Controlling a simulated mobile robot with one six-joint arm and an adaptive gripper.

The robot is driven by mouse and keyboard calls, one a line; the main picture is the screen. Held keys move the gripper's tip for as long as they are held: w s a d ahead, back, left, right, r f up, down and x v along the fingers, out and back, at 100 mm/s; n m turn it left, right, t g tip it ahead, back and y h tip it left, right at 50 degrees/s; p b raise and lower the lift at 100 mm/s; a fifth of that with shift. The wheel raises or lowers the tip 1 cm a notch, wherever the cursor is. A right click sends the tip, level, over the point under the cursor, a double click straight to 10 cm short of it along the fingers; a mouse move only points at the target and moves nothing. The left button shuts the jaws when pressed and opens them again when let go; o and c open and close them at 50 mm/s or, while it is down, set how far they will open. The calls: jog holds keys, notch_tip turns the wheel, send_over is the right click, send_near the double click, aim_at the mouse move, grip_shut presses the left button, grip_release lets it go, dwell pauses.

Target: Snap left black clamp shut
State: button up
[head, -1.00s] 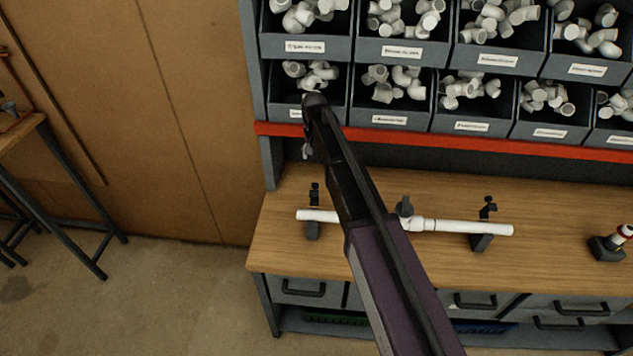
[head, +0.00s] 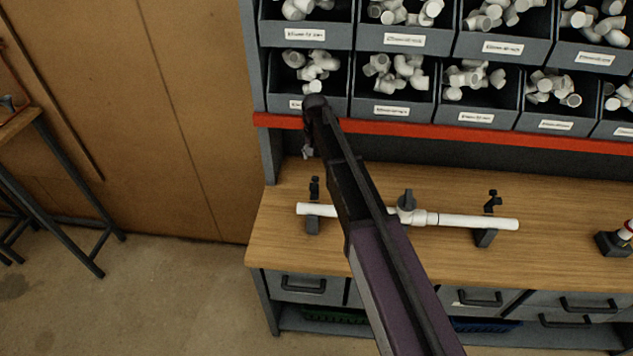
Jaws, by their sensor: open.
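The left black clamp (head: 313,225) stands on the wooden bench under the left end of a white pipe (head: 460,220). Its upper part (head: 315,187) stands up above the pipe and looks open. The right black clamp (head: 485,238) holds the pipe's other end, and its top part also stands up. A grey valve handle (head: 407,200) sits on the pipe between them. My gripper (head: 308,153) is open and small in view at the end of my arm, above and behind the left clamp in the picture, apart from it. My arm hides part of the pipe.
Grey bins (head: 392,95) of white pipe fittings stand above a red shelf edge (head: 450,132) close behind my gripper. A dark block with a red and white fitting (head: 615,242) sits at the bench's right. The bench (head: 275,235) is clear left of the clamp.

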aim_at(315, 177)
jog(key=shift+f+b, duration=4.65)
jog(key=shift+f, duration=0.35)
grip_shut()
jog(key=shift+d, duration=0.25)
jog(key=shift+a, duration=0.2)
jog(key=shift+s+a, duration=0.15)
